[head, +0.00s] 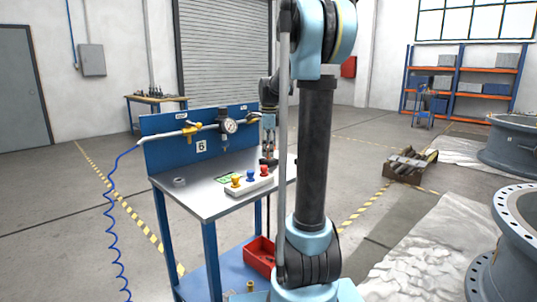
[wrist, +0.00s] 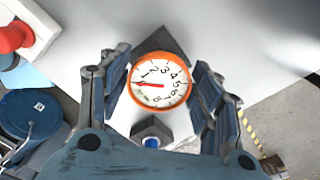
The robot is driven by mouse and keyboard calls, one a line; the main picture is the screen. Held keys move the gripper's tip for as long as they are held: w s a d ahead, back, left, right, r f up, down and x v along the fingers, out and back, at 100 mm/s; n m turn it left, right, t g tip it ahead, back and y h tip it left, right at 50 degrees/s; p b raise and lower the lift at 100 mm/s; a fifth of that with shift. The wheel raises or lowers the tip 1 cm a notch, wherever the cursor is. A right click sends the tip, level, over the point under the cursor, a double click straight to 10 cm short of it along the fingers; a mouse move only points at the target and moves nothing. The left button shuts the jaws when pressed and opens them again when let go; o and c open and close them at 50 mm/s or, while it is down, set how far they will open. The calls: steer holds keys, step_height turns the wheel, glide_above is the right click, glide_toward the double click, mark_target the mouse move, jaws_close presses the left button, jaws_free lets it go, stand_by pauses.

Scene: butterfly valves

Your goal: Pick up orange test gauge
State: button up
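The orange test gauge (wrist: 160,78) has a round white dial, black numbers, a red needle and an orange rim. In the wrist view it lies between the two fingers of my gripper (wrist: 161,72), its dial facing the camera. The fingers stand close on both sides of the rim, and I cannot tell whether they press on it. A dark grey plate shows behind the gauge. In the head view my gripper (head: 268,127) points down over a dark base at the bench's right side. The gauge cannot be made out clearly there.
The blue bench (head: 207,195) carries a white box (head: 249,181) with yellow, blue and red knobs, left of my gripper. A pipe with a fixed gauge (head: 230,126) and yellow valve runs along the back panel. A small ring (head: 179,182) lies on the left of the top.

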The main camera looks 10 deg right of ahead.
steer(key=c, duration=0.4)
steer(key=shift+c, duration=0.2)
